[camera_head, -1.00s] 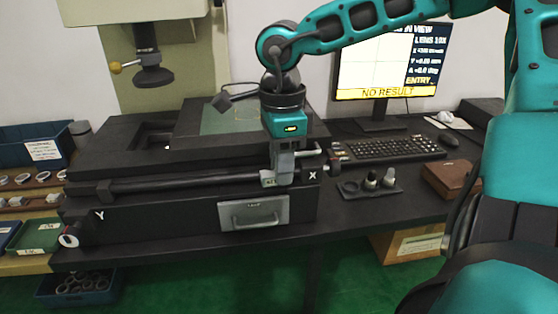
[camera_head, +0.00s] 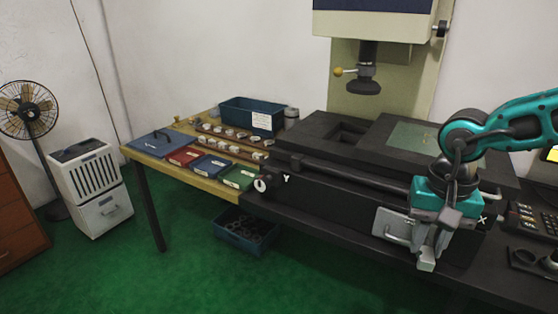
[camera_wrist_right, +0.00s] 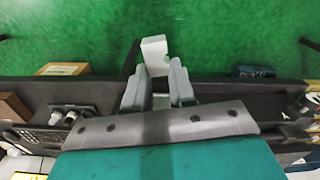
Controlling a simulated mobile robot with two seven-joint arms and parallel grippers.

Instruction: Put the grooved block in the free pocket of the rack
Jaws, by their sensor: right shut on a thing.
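My right gripper (camera_head: 432,243) points down in front of the dark measuring machine, at the right of the head view. It is shut on a small pale grey block (camera_head: 427,261), which sticks out below the fingertips. In the right wrist view the block (camera_wrist_right: 154,48) shows beyond the two fingers (camera_wrist_right: 158,88); I cannot make out its groove. Wooden racks (camera_head: 238,148) with several pale metal pieces lie on the table at the left, well away from the gripper. Their pockets are too small to tell which is free. My left gripper is out of view.
The machine (camera_head: 330,185) stands between gripper and racks. Blue, red and green flat boxes (camera_head: 210,167) lie before the racks, with a blue bin (camera_head: 250,116) behind. A crate of rings (camera_head: 246,232) is on the floor. Green floor (camera_head: 190,270) is free at the front left.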

